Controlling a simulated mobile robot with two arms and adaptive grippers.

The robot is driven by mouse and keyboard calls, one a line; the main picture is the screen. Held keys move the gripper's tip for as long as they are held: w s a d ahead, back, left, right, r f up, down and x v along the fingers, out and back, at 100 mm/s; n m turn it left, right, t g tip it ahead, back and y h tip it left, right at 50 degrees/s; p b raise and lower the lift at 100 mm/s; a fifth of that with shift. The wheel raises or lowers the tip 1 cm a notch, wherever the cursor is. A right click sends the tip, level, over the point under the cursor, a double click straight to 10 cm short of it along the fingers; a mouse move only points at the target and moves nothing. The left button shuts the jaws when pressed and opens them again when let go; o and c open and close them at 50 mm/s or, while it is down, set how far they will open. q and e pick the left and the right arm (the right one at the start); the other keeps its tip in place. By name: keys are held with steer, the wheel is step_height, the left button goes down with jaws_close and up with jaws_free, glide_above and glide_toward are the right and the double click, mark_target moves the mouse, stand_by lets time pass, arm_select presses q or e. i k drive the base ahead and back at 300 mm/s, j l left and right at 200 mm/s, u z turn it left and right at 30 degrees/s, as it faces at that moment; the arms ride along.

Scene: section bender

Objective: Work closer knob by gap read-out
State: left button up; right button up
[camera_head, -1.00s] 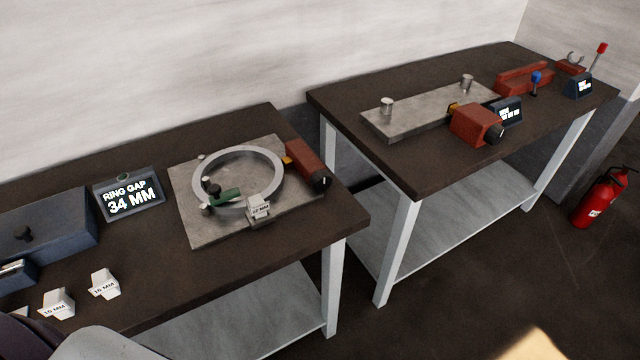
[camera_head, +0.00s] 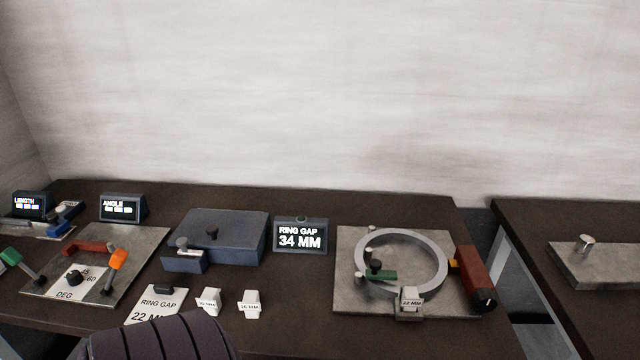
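The gap read-out (camera_head: 300,236) stands on the table and shows RING GAP 34 MM. To its right, a metal ring (camera_head: 441,262) lies on a grey plate (camera_head: 350,300). A green-handled clamp (camera_head: 381,275) is inside the ring. Neither gripper shows; a dark ribbed part of my arm is at the bottom.
Two loose white blocks (camera_head: 209,301) (camera_head: 249,304) and a RING GAP 22 card (camera_head: 154,304) lie in front of a blue box (camera_head: 232,236). An angle fixture (camera_head: 60,285) and more read-outs are left. A second table (camera_head: 530,215) stands right, beyond a gap.

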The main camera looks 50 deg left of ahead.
mark_target(484, 300)
steer(key=i+l+u, duration=0.1)
steer(key=u, duration=1.3)
steer(key=i+l+u, duration=0.1)
steer(key=l+u, duration=0.8)
steer(key=l, duration=0.25)
steer(key=l+u, duration=0.45)
steer(key=l, duration=0.1)
